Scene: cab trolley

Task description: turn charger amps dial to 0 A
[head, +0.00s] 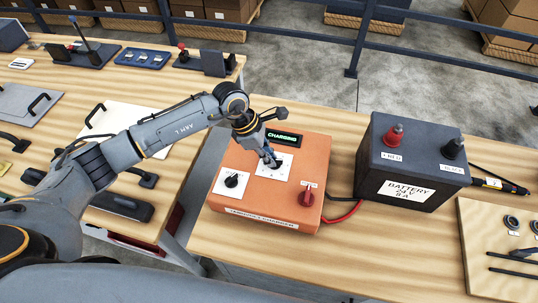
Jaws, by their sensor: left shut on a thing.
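The orange charger (225,209) sits on the wooden bench, its green display (284,137) reading CHARGING. Its top has a black dial (232,180) on a white plate at left, a middle dial on a white plate (281,173), and a red knob (307,197) at right. The plate markings are too small to read, so I cannot tell the amps value. My left gripper (271,160) reaches down from above and is shut on the middle dial, which it mostly hides. My right gripper is not in view.
A black battery (405,165) labelled 24 V stands right of the charger, with red and black cables between them. A board with small parts (480,240) lies at far right. The left bench (70,75) holds panels with handles and levers. A gap separates the benches.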

